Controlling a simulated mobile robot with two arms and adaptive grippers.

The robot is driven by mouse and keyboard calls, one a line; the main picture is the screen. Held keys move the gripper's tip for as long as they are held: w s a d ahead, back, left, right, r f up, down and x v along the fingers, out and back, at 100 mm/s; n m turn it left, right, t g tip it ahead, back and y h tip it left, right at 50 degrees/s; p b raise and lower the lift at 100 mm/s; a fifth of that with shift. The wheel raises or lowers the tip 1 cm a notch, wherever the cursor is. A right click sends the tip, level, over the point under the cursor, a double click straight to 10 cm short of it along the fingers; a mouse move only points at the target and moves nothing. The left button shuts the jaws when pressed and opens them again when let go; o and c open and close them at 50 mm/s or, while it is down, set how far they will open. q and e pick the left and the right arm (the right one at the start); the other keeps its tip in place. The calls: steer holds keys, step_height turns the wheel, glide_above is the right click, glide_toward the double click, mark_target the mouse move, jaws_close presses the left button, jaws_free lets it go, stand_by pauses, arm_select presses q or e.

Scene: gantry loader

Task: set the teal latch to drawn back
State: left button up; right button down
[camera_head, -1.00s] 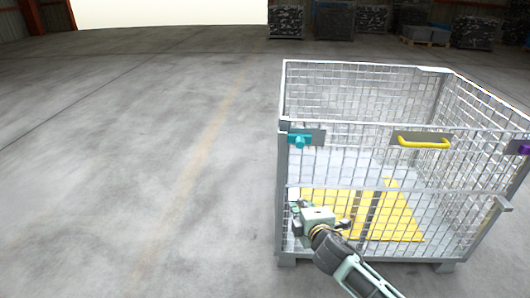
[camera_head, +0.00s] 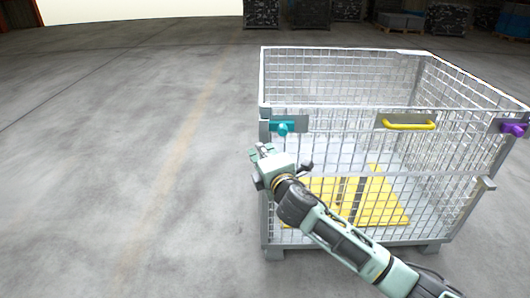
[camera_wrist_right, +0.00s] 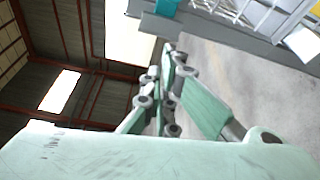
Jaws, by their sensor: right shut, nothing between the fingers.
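The teal latch (camera_head: 284,128) sits on a grey plate at the top left corner of the wire cage's front (camera_head: 350,113). A bit of teal also shows at the top edge of the right wrist view (camera_wrist_right: 167,6). My right gripper (camera_head: 258,150) is in front of the cage's left post, a little below and left of the teal latch, apart from it. Its fingers (camera_wrist_right: 168,85) are shut with nothing between them. My left gripper is in neither view.
A yellow handle (camera_head: 409,125) is at the middle of the cage's front top, and a purple latch (camera_head: 514,129) is at its right corner. A yellow panel (camera_head: 385,205) lies inside the cage. The floor to the left (camera_head: 120,160) is clear.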

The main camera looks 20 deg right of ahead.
mark_target(279, 128)
steer(key=w+d, duration=0.1)
steer(key=w, duration=0.1)
steer(key=w+d, duration=0.1)
steer(key=w, duration=0.1)
steer(key=w+d, duration=0.1)
steer(key=shift+w+r+b, duration=0.1)
steer(key=shift+w+b, duration=0.25)
steer(key=shift+w, duration=0.05)
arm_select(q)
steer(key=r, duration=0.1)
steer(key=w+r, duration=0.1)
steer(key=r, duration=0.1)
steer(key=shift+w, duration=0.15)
arm_select(e)
steer(key=shift+d, duration=0.25)
steer(key=shift+s, duration=0.1)
steer(key=shift+d, duration=0.3)
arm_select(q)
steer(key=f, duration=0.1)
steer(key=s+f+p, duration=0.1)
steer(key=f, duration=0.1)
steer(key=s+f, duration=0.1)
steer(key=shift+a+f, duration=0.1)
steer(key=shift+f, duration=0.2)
arm_select(e)
steer(key=d, duration=0.2)
steer(key=shift+s+d, duration=0.3)
steer(key=shift+s, duration=0.1)
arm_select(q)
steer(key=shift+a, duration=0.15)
